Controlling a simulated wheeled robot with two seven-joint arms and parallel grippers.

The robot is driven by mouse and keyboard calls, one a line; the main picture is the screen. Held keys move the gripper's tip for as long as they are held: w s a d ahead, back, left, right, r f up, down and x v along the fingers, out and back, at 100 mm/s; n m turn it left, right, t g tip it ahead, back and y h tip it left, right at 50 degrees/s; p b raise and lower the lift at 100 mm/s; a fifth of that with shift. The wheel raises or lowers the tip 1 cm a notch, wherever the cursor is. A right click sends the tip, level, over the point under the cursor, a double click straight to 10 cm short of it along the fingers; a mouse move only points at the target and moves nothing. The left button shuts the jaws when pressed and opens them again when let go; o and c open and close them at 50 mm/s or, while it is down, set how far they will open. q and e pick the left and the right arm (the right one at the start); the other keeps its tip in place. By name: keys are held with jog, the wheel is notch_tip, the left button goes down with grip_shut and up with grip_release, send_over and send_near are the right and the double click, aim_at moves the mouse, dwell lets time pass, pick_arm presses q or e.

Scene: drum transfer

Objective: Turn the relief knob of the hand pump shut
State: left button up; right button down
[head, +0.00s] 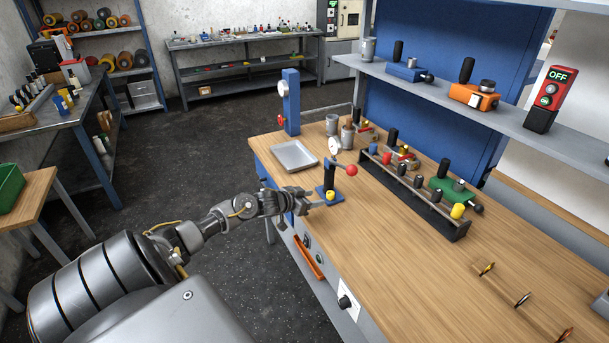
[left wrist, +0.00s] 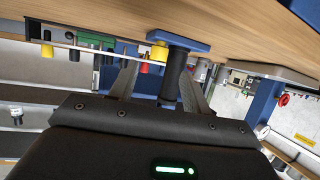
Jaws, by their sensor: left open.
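The hand pump (head: 328,183) stands on the wooden bench near its left edge. It has a blue base, a dark upright body, a round white gauge (head: 335,146) and a lever with a red ball (head: 351,169). Its yellow relief knob (head: 331,197) sits low on the near side. My left gripper (head: 314,199) is open and empty, just left of the knob. In the left wrist view the scene is tipped over; the yellow knob (left wrist: 158,52) and black pump body (left wrist: 174,72) show beyond and between the open fingers (left wrist: 160,82). Contact cannot be told. My right gripper is not in view.
A grey tray (head: 294,156) lies behind the pump. A blue post (head: 290,102) stands at the bench's far corner. A long dark rack (head: 411,196) with several valves and knobs stands to the right. The bench's front right is mostly clear.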

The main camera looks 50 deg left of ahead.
pick_arm(q)
jog(key=shift+v, duration=2)
jog(key=shift+d, duration=0.1)
